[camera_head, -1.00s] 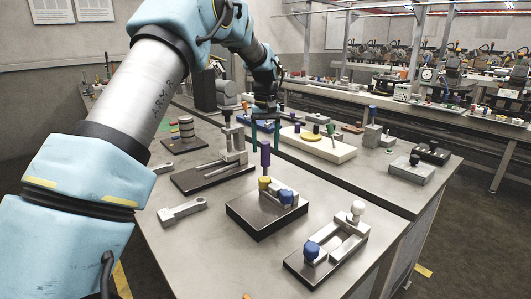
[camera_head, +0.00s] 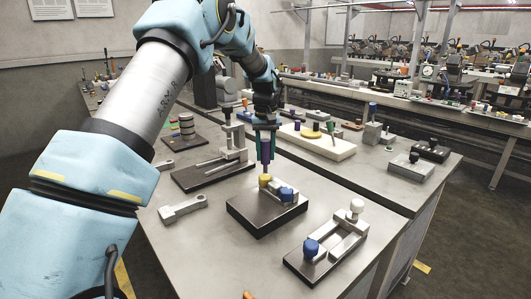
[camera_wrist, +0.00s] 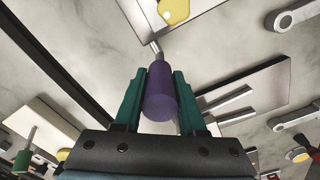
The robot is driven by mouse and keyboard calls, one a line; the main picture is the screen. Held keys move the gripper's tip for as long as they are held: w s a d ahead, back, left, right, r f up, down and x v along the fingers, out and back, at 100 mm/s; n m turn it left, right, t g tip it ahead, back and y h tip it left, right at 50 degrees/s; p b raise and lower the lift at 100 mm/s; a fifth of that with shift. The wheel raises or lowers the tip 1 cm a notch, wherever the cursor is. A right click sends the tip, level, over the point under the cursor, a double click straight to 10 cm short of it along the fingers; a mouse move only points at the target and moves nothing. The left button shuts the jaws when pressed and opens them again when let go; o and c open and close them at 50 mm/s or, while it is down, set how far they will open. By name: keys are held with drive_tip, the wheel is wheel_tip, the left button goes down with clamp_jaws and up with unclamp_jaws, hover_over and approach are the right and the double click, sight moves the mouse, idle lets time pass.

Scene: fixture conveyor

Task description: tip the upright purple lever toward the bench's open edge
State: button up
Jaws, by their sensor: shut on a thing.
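The purple lever (camera_head: 265,152) stands upright on a fixture with a dark base (camera_head: 258,222) and a yellow knob (camera_head: 265,181) and blue part (camera_head: 286,194). My gripper (camera_head: 265,158) reaches down from above with its green fingers on either side of the lever's purple grip. In the wrist view the purple grip (camera_wrist: 160,95) lies between the green fingers of my gripper (camera_wrist: 160,85), which are shut on it. A thin metal rod shows beyond the grip, leading toward the fixture's yellow knob (camera_wrist: 173,10).
A clamp with a blue knob (camera_head: 311,249) and white knob stands front right near the bench edge. A toggle clamp (camera_head: 212,170) stands on a dark plate behind left. A grey wrench-like part (camera_head: 182,209) lies left. A cream block (camera_head: 316,141) stands behind.

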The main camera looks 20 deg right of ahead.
clamp_jaws()
idle(0.8)
